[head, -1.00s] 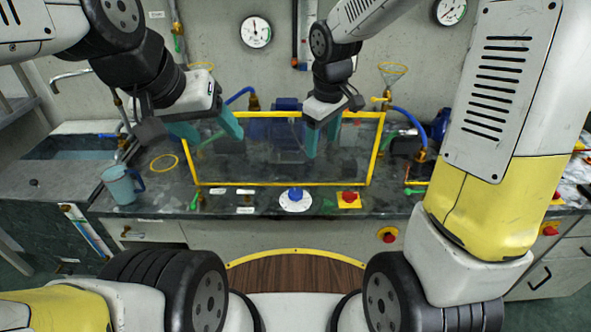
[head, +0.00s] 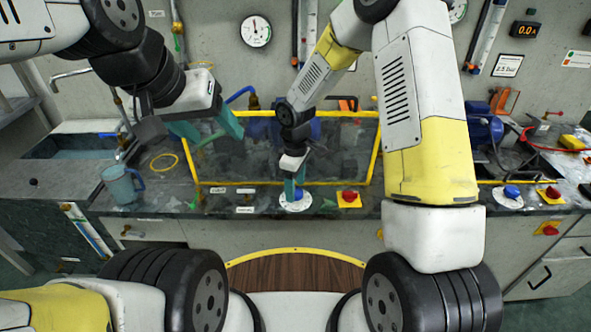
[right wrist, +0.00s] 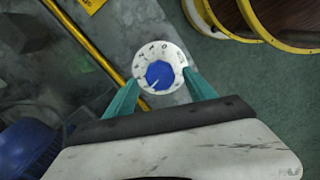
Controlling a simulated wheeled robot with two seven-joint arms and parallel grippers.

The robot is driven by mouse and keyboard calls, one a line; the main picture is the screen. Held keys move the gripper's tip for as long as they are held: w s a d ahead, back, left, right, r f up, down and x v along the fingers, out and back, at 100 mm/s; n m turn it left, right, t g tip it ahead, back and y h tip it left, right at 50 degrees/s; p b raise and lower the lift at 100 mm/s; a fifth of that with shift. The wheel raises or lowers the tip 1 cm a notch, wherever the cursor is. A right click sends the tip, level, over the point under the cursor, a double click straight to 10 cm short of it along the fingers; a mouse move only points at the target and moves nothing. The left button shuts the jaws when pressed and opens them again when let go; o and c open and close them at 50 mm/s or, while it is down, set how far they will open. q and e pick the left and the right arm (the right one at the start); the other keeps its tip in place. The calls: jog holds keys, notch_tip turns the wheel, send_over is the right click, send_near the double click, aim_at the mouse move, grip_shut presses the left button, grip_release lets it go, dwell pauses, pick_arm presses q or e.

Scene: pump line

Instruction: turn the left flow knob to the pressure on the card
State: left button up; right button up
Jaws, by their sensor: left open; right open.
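The left flow knob is a blue knob (right wrist: 160,75) on a round white dial with dark markings. In the right wrist view it sits between the fingertips of my right gripper (right wrist: 160,90), which are spread with a gap on both sides. In the head view the white dial (head: 296,205) shows at the counter's front edge, with my right gripper (head: 294,185) pointing down over it and hiding part of the knob. My left gripper (head: 212,135) is open and empty, above the counter at left.
A yellow-framed clear panel (head: 377,150) stands behind the dial. A red button on a yellow base (head: 348,198) is just right of it. A blue jug (head: 120,185) stands at left. A gauge (head: 256,31) hangs on the wall. Another blue knob (head: 511,191) is at far right.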

jog(key=shift+f, duration=0.6)
jog(key=shift+c, duration=0.2)
jog(key=c, duration=1.3)
jog(key=shift+m, duration=0.8)
jog(key=shift+c, duration=0.2)
jog(key=o, duration=1.4)
jog(key=shift+r, duration=0.1)
notch_tip(320, 180, up, 8)
jog(key=shift+f, duration=0.15)
